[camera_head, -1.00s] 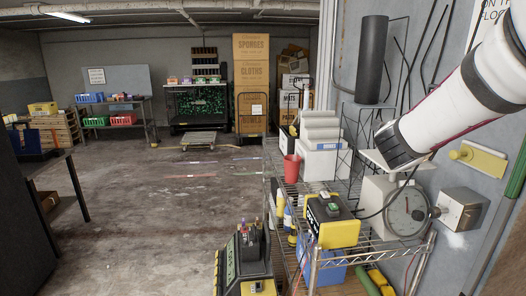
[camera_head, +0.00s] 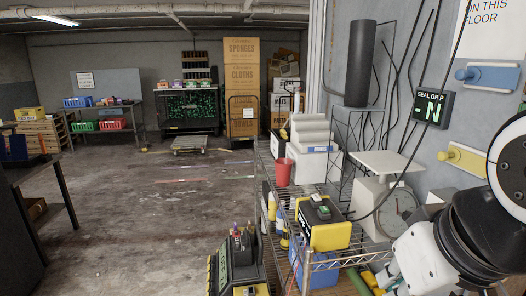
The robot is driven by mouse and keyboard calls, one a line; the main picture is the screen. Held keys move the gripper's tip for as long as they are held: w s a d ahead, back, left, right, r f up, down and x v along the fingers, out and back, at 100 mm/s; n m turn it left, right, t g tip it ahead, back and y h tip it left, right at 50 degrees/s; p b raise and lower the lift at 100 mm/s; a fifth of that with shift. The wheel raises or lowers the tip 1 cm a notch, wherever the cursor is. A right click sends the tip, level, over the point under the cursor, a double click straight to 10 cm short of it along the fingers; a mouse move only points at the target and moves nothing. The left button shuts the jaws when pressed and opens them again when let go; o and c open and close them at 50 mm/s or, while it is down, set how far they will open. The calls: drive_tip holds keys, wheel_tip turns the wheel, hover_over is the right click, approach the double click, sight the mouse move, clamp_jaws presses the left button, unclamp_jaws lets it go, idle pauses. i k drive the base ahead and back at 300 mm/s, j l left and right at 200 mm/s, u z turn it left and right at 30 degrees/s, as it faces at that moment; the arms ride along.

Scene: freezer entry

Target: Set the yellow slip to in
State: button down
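The yellow slip (camera_head: 475,163) is a flat yellow plate with a round yellow knob (camera_head: 445,155) at its left end. It is mounted on the grey wall at the right, and my arm covers part of its right side. My white and black arm (camera_head: 465,245) fills the lower right corner, in front of and below the slip. I cannot make out my gripper's fingertips, so whether they are open or touching anything does not show.
A blue slip (camera_head: 490,76) with a knob is above the yellow one. A dark display (camera_head: 433,108) reads "SEAL GRIP" and "-N". A dial scale (camera_head: 385,200) and a black and yellow device (camera_head: 325,225) stand on a wire shelf (camera_head: 335,262). Open floor (camera_head: 130,220) lies left.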

sight(475, 163)
drive_tip(key=z, duration=0.95)
